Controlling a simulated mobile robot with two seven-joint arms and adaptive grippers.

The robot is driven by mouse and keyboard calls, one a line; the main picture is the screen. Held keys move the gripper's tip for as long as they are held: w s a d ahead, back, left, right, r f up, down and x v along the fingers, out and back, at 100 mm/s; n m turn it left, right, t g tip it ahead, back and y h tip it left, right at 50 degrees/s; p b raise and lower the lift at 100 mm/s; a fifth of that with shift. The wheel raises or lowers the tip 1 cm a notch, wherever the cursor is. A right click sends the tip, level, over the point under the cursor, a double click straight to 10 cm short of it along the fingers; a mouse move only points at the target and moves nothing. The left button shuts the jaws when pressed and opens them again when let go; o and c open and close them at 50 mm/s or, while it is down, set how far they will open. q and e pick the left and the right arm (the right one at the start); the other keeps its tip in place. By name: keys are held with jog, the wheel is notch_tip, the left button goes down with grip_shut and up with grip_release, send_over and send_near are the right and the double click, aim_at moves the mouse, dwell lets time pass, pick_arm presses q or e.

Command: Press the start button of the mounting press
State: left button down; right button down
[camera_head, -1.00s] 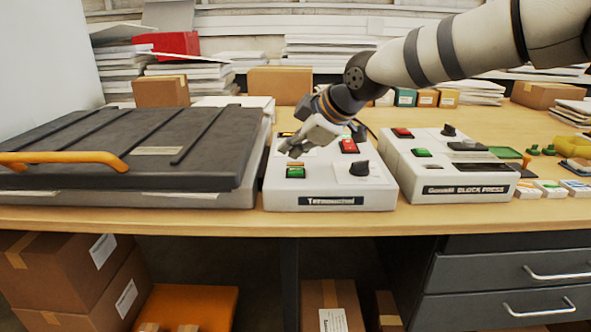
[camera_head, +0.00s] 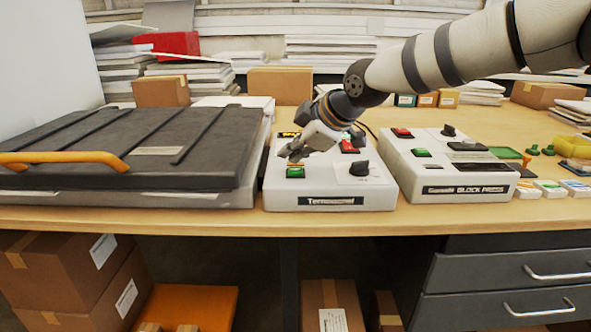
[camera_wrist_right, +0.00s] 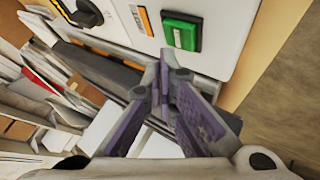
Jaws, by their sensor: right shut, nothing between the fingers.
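The mounting press has a dark ribbed lid (camera_head: 130,145), which is down, with an orange handle (camera_head: 65,160) at its front left. Beside it stands a white control box (camera_head: 280,200) with a dark name label. A green button (camera_head: 295,172) is at its front left; it also shows in the wrist view (camera_wrist_right: 182,33). A red button (camera_head: 348,147) is partly hidden by my right gripper. My right gripper (camera_head: 290,154) is shut and empty, just above and behind the green button. In the wrist view its fingertips (camera_wrist_right: 163,65) appear apart from the button. My left gripper is out of view.
A black knob (camera_head: 360,168) sits right of the green button. A second white box (camera_head: 430,188), labelled block press, stands to the right with its own red and green buttons. Cartons and stacked boards line the back. The table's front edge is close to the boxes.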

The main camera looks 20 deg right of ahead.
aim_at(293, 171)
dwell(0.6)
jog(key=shift+f, duration=0.45)
jog(key=shift+f, duration=0.55)
dwell(0.6)
jog(key=shift+r, duration=0.95)
jog(key=shift+r, duration=2.55)
jog(key=shift+f, duration=0.1)
